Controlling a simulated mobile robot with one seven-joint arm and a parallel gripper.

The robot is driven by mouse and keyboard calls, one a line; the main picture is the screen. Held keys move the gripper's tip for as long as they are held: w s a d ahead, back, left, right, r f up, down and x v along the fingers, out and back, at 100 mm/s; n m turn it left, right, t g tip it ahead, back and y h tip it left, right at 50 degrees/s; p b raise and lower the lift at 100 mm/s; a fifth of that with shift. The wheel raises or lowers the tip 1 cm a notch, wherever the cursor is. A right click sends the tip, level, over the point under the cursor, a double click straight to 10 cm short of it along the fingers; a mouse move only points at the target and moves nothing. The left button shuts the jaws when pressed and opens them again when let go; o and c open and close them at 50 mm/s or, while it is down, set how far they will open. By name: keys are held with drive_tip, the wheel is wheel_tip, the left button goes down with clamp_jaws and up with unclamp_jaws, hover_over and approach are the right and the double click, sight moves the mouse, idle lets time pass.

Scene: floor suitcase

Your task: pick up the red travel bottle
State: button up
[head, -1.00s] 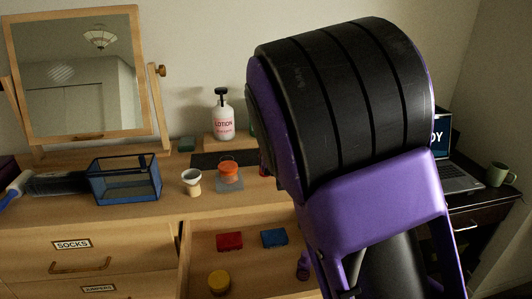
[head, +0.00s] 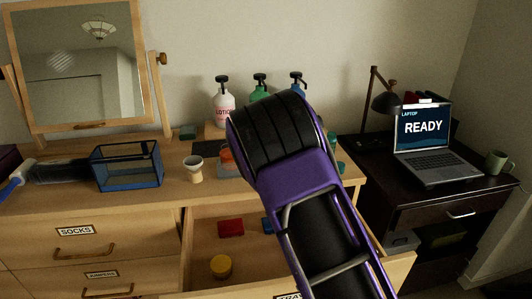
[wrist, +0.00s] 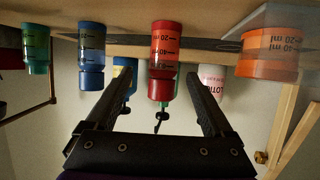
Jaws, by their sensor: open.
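In the wrist view, which appears upside down, the red travel bottle (wrist: 166,45) with volume marks hangs into the picture near the middle. My gripper (wrist: 161,84) is open, with one finger on each side of the bottle's line. I cannot tell whether the fingertips reach past the bottle, and I see no grip on it. In the head view my arm covers both the red bottle and my gripper.
In the wrist view a blue bottle (wrist: 91,45), a teal bottle (wrist: 37,45) and an orange container (wrist: 269,50) flank the red one. Pump bottles, including the white lotion (head: 224,108), stand behind. A blue bin (head: 126,168) stands left; a drawer below is open.

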drive_tip(key=x, duration=0.3)
drive_tip(key=shift+w+a+f, duration=0.25)
drive_tip(key=shift+x, duration=0.75)
clamp_jaws()
